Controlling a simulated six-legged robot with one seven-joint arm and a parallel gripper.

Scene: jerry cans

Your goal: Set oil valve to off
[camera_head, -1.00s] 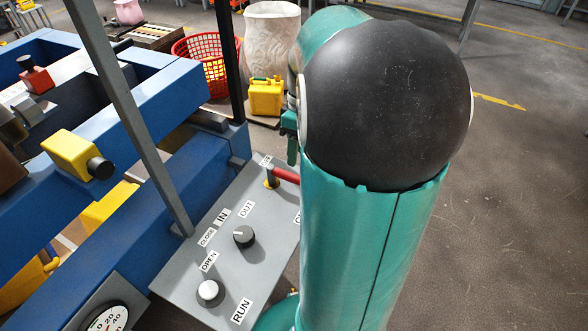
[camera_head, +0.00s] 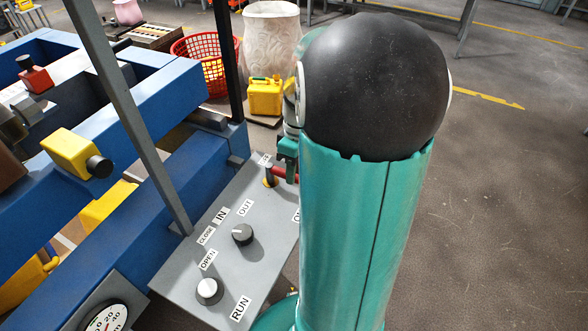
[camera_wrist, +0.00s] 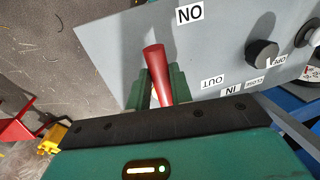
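The oil valve has a red lever handle (camera_head: 280,177) on a yellow stem (camera_head: 269,181), at the far end of the grey control panel (camera_head: 237,235). In the head view the handle points right, partly hidden by my arm. The wrist view shows the red handle (camera_wrist: 155,65) between the two green fingers of my gripper (camera_wrist: 158,88). The fingers are apart, one on each side of it; a gap shows on the left. I cannot tell if either touches it. An ON label (camera_wrist: 189,14), upside down in the wrist view, lies near the handle's free end.
The panel also carries a black knob (camera_head: 242,234) and a white-topped knob (camera_head: 209,291). A grey post (camera_head: 130,100) and blue frame (camera_head: 150,235) stand left. A yellow jerry can (camera_head: 265,96) and red basket (camera_head: 205,60) stand behind. The floor at right is clear.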

